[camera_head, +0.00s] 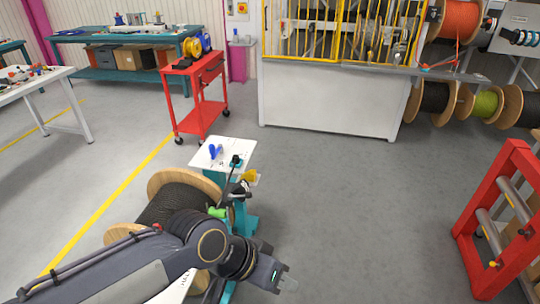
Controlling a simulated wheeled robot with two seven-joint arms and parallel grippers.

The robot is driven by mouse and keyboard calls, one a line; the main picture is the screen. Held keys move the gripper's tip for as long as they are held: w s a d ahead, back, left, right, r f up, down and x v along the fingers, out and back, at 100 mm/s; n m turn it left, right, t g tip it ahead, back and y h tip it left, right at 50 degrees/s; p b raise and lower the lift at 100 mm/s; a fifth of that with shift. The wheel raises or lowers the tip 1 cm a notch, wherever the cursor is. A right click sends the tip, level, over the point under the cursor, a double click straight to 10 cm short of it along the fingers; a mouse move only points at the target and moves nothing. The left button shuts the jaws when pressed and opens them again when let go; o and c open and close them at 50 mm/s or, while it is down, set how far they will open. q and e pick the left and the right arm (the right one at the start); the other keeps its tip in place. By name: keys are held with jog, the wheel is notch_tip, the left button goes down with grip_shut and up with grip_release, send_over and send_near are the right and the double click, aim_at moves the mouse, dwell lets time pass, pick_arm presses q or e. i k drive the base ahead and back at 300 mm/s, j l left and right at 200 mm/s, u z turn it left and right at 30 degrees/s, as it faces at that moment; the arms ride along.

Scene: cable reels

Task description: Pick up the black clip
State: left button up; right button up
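A small black item (236,161) stands on the small white-topped stand in the middle of the head view; it may be the black clip, but it is too small to be sure. My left gripper (287,285) is at the bottom centre, nearer to me and to the right of the stand. It is apart from the black item. Its fingers are too small and turned away to show whether they are open, and I see nothing held in it. My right gripper is out of the picture.
The white-topped stand (208,160) also carries a blue item (215,151). A wooden reel of black cable (175,204) lies beside it, partly behind my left arm. A red cart (200,115) stands behind, a red rack (495,225) at right. The floor between is clear.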

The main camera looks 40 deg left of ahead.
aim_at(235, 158)
jog(key=i+u, duration=0.25)
jog(key=i, duration=0.15)
jog(key=i+l+u, duration=0.1)
jog(key=i+u, duration=0.2)
jog(key=i, duration=0.15)
jog(key=i+l+u, duration=0.25)
jog(key=i, duration=0.15)
jog(key=i+u, duration=0.25)
jog(key=u, duration=0.2)
jog(key=i+u, duration=0.25)
jog(key=u, duration=0.2)
jog(key=i+l+u, duration=0.15)
jog(key=u, duration=0.3)
jog(key=i+l+u, duration=0.25)
jog(key=u, duration=0.2)
jog(key=i+l+u, duration=0.2)
jog(key=u, duration=0.2)
jog(key=i+l+u, duration=0.1)
jog(key=l+u, duration=0.35)
jog(key=i+l+u, duration=0.2)
jog(key=u, duration=0.25)
jog(key=i+l+u, duration=0.15)
jog(key=l+u, duration=0.3)
jog(key=j, duration=0.1)
